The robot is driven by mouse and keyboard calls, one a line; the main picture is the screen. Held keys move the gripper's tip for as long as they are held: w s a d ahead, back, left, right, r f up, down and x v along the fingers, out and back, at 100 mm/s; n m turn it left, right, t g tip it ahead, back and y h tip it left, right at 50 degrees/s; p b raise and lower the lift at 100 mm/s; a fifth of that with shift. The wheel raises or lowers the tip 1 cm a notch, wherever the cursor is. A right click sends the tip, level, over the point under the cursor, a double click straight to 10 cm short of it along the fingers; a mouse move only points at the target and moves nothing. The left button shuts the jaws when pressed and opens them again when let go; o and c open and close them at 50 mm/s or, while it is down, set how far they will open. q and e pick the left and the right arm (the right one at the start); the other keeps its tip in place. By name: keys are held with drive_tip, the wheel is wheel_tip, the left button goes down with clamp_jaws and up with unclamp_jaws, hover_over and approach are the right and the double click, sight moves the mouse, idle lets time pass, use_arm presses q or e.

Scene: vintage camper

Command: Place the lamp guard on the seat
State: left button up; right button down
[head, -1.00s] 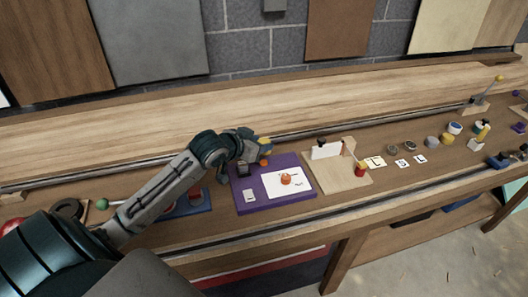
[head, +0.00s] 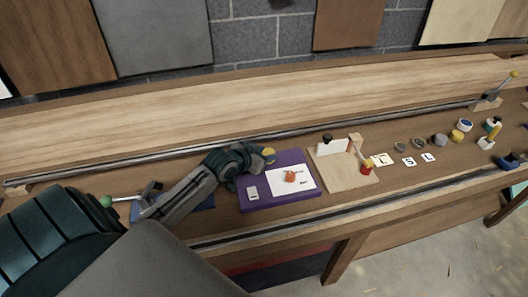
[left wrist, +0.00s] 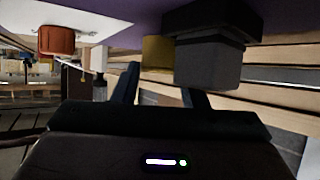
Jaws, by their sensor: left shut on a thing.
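A purple board (head: 250,206) lies on the bench with a white sheet on its right part. An orange piece (head: 290,176) is on the sheet; it also shows at upper left in the left wrist view (left wrist: 57,40). My left gripper (head: 258,160) is low at the board's back left corner. In the left wrist view a yellow piece (left wrist: 155,53) shows between its fingers; I take it for the lamp guard, held, though the grip is partly hidden. A grey block with a black part (left wrist: 208,62) is close beside it. I cannot tell which part is the seat. My right gripper is not seen.
Right of the board stands a wooden fixture (head: 345,178) with a white plate and a red-and-yellow piece (head: 367,166). Labelled cards (head: 409,162) and several small round parts lie further right. A metal rail (head: 330,215) runs along the bench front.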

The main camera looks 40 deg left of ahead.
use_arm(q)
drive_tip(key=o, duration=1)
drive_tip(key=shift+f, duration=0.1)
drive_tip(key=shift+c, duration=0.2)
drive_tip(key=shift+r, duration=0.2)
drive_tip(key=v, duration=1)
drive_tip(key=shift+s+a, duration=0.1)
drive_tip(key=shift+s, duration=0.05)
drive_tip(key=shift+v, duration=0.85)
